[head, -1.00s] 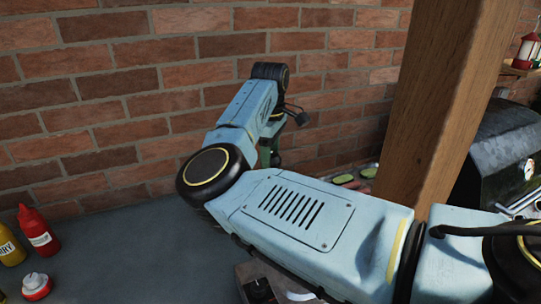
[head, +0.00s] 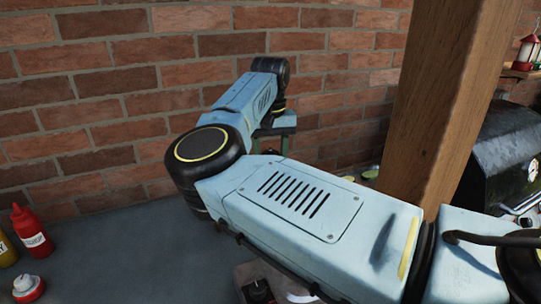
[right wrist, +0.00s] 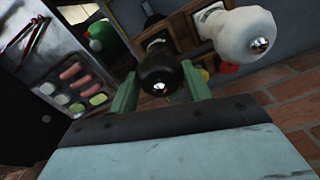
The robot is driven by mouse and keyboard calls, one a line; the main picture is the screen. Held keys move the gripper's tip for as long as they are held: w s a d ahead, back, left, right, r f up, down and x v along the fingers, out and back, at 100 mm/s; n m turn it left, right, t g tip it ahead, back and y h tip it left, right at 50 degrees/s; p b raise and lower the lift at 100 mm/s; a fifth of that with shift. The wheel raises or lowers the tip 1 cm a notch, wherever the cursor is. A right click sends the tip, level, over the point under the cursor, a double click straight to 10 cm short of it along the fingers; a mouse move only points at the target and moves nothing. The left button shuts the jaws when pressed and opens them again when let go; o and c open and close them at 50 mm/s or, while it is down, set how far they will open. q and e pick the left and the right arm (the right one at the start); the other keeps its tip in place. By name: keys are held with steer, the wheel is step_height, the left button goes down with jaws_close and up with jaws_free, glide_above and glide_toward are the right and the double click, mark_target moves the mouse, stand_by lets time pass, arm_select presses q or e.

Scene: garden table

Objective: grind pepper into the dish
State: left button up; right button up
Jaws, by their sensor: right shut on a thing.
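My right gripper (right wrist: 158,74) has green fingers, shut on a black pepper mill (right wrist: 162,72) with a shiny metal knob, seen end-on in the right wrist view. In the head view my right arm bends across the scene, and its gripper (head: 275,128) is near the brick wall, above the table; the mill is mostly hidden there by the arm. A white mill (right wrist: 243,36) stands close beside the black one in the right wrist view. I cannot make out the dish for certain. My left gripper is not in view.
A tray with sausages (right wrist: 72,70) and green slices (right wrist: 97,99) lies near tongs (right wrist: 24,40) and a green bottle (right wrist: 102,36). A wooden post (head: 440,100) and grill (head: 508,150) stand right. A ketchup bottle (head: 32,238) stands left on the grey table (head: 120,250).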

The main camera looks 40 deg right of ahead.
steer(key=shift+m, duration=0.8)
steer(key=n, duration=0.3)
steer(key=shift+n+b, duration=0.3)
steer(key=n, duration=0.3)
steer(key=shift+n, duration=0.4)
steer(key=n+b, duration=0.1)
steer(key=n, duration=0.5)
